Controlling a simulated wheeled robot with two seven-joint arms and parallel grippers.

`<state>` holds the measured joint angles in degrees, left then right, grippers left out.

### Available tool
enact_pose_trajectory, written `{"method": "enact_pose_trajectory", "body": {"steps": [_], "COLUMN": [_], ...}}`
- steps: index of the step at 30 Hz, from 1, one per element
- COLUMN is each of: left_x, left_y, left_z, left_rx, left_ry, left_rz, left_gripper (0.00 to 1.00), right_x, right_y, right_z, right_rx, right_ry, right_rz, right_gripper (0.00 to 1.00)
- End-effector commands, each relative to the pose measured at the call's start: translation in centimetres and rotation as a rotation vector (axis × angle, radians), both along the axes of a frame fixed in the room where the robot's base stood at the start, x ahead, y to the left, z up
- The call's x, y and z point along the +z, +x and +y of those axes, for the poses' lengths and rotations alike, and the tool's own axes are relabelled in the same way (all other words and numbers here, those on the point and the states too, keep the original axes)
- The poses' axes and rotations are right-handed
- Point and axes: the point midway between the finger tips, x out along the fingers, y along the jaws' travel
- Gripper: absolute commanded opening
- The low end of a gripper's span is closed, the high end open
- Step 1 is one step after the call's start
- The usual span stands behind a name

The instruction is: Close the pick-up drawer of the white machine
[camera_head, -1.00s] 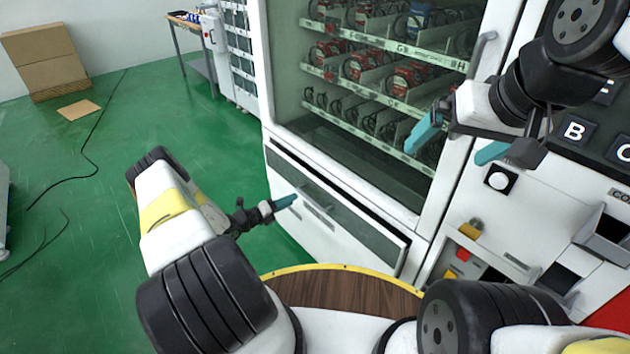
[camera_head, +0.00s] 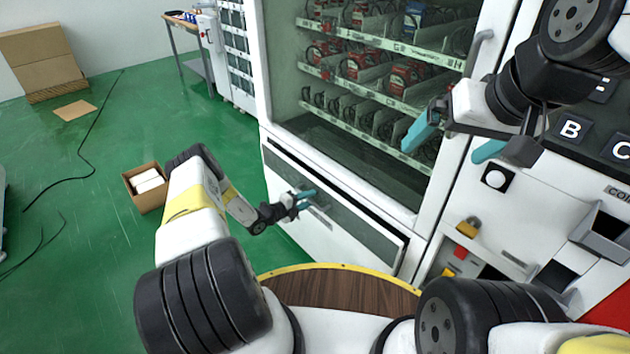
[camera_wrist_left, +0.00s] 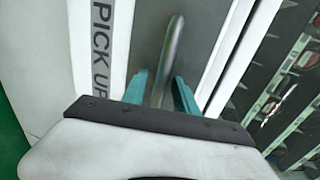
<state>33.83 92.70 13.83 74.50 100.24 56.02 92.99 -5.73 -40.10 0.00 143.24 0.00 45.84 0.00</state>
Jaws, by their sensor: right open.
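The pick-up drawer (camera_head: 350,232) is the white front with a grey panel low on the white machine (camera_head: 432,190). A dark gap shows along its top edge, so it stands somewhat out. My left gripper (camera_head: 304,197) is at the drawer's handle (camera_head: 322,213). In the left wrist view the handle bar (camera_wrist_left: 172,50) lies between the two teal fingers of the left gripper (camera_wrist_left: 160,92). These fingers are apart, with room beside the bar. "PICK UP" lettering (camera_wrist_left: 102,45) is to their left. My right gripper (camera_head: 455,142) is open and empty before the machine's glass and right frame.
A round wooden top with a yellow rim (camera_head: 345,290) is below the drawer. A cardboard box (camera_head: 143,200) stands on the green floor behind my left arm. A padlock (camera_head: 468,227) and lettered buttons (camera_head: 571,129) are at the right. The floor left is mostly clear.

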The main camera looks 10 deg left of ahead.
Motion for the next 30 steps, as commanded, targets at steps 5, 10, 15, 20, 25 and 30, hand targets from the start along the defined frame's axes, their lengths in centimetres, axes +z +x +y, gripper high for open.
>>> {"method": "enact_pose_trajectory", "body": {"steps": [5,10,15,20,25,30], "left_x": [-0.02,-0.02,-0.02,-0.02,-0.03,-0.03], "left_y": [0.02,0.0,-0.01,-0.02,-0.02,-0.03], "left_z": [-0.02,0.0,0.0,0.0,0.0,0.0], "left_rx": [0.0,0.0,0.0,0.0,0.0,0.0], "left_ry": [0.0,0.0,0.0,0.0,0.0,0.0], "left_rz": [0.0,0.0,0.0,0.0,0.0,0.0], "left_gripper": [0.35,0.1,0.0,0.0,0.0,0.0], "right_x": [0.0,0.0,0.0,0.0,0.0,0.0], "right_y": [0.0,0.0,0.0,0.0,0.0,0.0], "right_z": [0.0,0.0,0.0,0.0,0.0,0.0], "right_rx": [0.0,0.0,0.0,0.0,0.0,0.0], "right_ry": [0.0,0.0,0.0,0.0,0.0,0.0], "right_rz": [0.0,0.0,0.0,0.0,0.0,0.0], "right_gripper": [1.0,1.0,1.0,1.0,1.0,1.0]}}
